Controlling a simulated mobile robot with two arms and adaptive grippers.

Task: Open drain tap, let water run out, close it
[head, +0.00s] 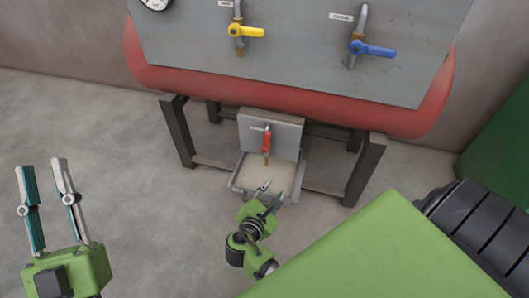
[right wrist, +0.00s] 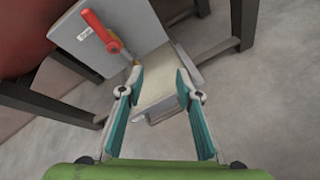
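The drain tap with a red lever (head: 267,142) is on a small grey panel (head: 285,132) under the red tank. Below the tap sits a shallow tray (head: 236,184) with a pale inside; I see no stream of water. My right gripper (head: 266,190) is open and empty in front of the tap, over the tray's near side; its fingers are spread in the right wrist view (right wrist: 156,88). My left gripper (head: 42,165) is open and empty at far left.
The red tank (head: 280,98) stands on a dark frame (head: 178,130) whose legs flank the tray. A yellow-lever tap (head: 246,31) and a blue-lever tap (head: 372,48) are on the grey panel above. Floor at left is clear.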

